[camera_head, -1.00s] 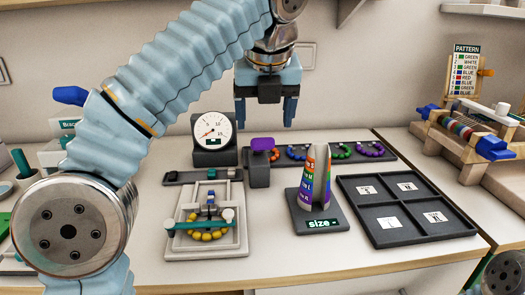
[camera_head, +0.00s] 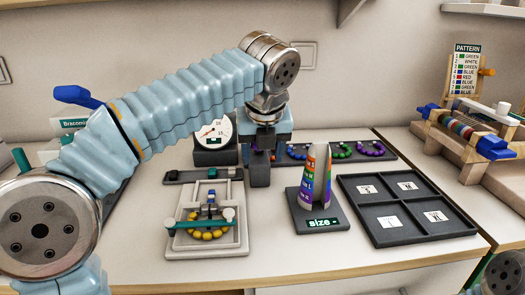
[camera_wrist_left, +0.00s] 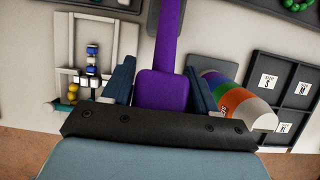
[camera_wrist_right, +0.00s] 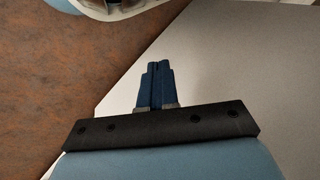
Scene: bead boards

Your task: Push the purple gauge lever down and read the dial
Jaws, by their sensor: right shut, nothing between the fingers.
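The purple gauge lever (camera_wrist_left: 162,90) fills the middle of the left wrist view, its broad end between my left fingers. My right gripper (camera_wrist_right: 158,85) is shut and empty over the pale table edge.
A striped size cone (camera_head: 313,180) stands right of the lever on a dark base. A dark four-compartment tray (camera_head: 386,205) lies further right. A pale bead board (camera_head: 240,235) with yellow beads lies front left. Bead rings lie on a dark strip (camera_head: 325,162) behind.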

